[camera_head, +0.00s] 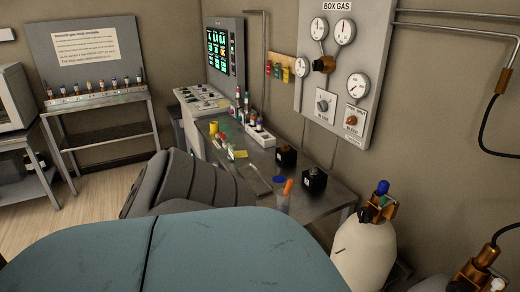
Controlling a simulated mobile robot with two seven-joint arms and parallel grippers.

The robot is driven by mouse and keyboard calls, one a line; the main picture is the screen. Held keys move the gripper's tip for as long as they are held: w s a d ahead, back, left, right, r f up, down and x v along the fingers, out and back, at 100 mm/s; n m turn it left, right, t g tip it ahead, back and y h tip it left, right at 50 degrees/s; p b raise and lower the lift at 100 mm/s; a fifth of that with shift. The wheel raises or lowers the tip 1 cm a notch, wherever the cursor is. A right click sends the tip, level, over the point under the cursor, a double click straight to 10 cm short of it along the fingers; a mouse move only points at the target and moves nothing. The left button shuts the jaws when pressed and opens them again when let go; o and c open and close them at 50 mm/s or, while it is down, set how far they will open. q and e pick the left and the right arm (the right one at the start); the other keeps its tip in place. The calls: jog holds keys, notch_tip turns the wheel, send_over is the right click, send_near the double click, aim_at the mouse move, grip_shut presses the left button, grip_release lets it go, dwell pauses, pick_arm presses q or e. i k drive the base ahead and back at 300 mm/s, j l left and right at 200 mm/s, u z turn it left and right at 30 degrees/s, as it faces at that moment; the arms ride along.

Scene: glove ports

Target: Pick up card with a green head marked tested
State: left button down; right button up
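Small tags with coloured heads (277,71), red, green and yellow among them, hang on a wooden strip on the wall, left of the gas panel. Any writing on them is too small to read, so I cannot tell which one is marked tested. Neither my left nor my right gripper is in view.
Bottles in a white rack (260,134), black boxes (286,157) and an orange-topped tube (288,187) stand on the bench. The box gas panel (345,70) is above. A pale gas cylinder (365,255) stands right. A sample rack (95,98) is far left, with open floor before it.

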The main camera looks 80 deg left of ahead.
aim_at(231, 158)
jog(key=u, duration=2.75)
jog(key=i+j+z, duration=0.1)
jog(key=i+j, duration=0.5)
jog(key=j, duration=0.2)
jog(key=i+j+z, duration=0.15)
jog(key=i+j, duration=0.2)
